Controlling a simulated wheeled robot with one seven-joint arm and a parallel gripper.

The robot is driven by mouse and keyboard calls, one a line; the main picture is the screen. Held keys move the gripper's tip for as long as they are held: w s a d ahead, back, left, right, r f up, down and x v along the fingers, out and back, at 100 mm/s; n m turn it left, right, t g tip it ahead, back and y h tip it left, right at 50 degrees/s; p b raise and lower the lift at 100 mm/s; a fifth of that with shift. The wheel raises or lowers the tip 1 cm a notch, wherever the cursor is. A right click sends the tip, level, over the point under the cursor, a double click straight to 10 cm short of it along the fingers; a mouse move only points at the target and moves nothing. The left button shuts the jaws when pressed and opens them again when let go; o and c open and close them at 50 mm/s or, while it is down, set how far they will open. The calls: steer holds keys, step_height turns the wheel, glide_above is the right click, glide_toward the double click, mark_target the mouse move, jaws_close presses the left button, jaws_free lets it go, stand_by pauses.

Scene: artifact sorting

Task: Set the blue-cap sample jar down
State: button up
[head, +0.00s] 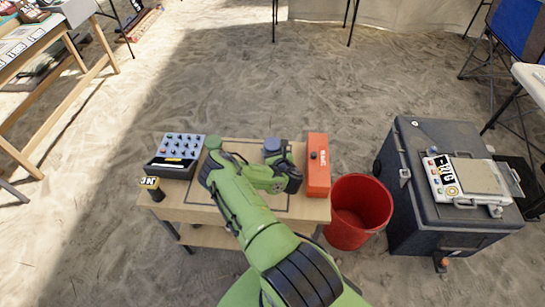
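A small jar with a dull blue cap (272,145) shows at the far side of the small wooden table (188,213), just beyond my wrist. My gripper (284,157) is at the right end of my green arm, close beside the jar. Its fingers are small and partly hidden, so I cannot tell whether they are open or shut on the jar. The jar's lower part is hidden behind my arm, and I cannot tell whether it touches the tabletop.
A red bucket (360,207) and a dark cooler (410,190) stand on sand to the right.

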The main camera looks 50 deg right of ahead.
steer(key=shift+f, duration=0.2)
steer(key=shift+f, duration=0.15)
steer(key=o, duration=1.2)
